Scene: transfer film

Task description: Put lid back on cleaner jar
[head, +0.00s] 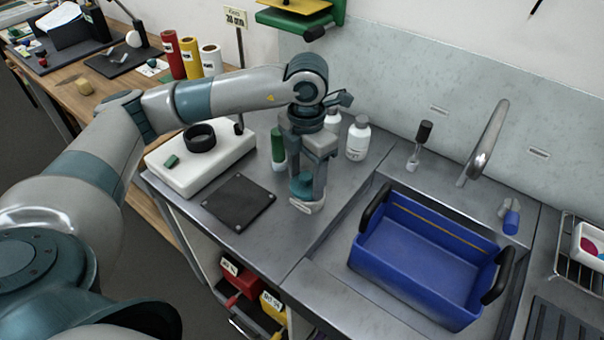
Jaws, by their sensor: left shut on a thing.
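My left gripper (307,187) points down over the grey counter, left of the sink. It is shut on a small teal item (303,182), mostly hidden by the fingers; I cannot tell whether this is the lid. A white jar or bottle (357,140) stands upright on the counter, to the right of and behind the gripper, apart from it. Another white bottle (333,121) stands behind the wrist, partly hidden. I cannot tell which container is the cleaner jar. My right gripper is not in view.
A dark square plate (238,203) lies left of the gripper. A green bottle (278,147) stands behind it. A white box (228,152) bears a black ring (200,137). A blue tub (420,272) sits in the sink, under the tap (486,140).

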